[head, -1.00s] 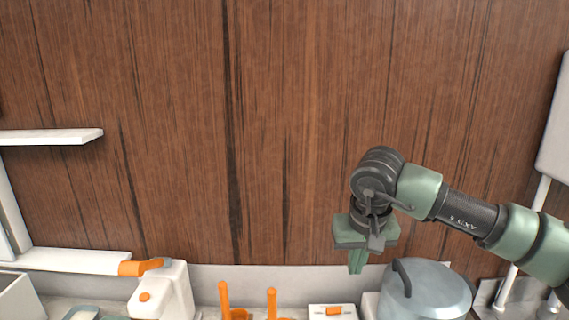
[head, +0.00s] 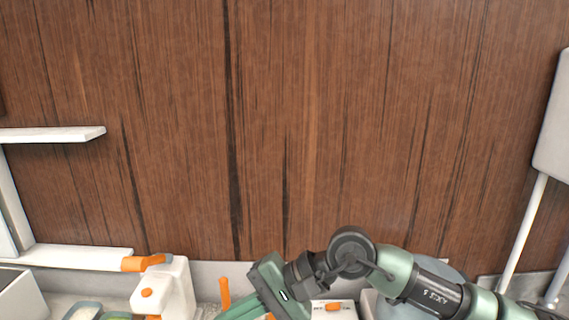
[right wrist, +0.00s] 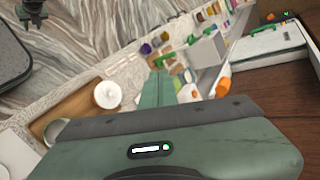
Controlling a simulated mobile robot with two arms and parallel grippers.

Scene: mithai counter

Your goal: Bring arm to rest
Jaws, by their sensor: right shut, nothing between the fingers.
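My right arm comes in from the lower right in the head view. Its gripper (head: 248,311) is low in front of the wooden wall, tilted with its fingers toward the lower left. In the right wrist view the green fingers (right wrist: 156,92) are together with nothing between them, above the counter. My left gripper does not show in the head view.
A white dispenser (head: 173,292) with orange parts stands left of the gripper. An orange handle (head: 224,293) rises close beside it. A metal pot is partly hidden behind my arm. A white shelf (head: 50,135) juts from the left. The wall area above is clear.

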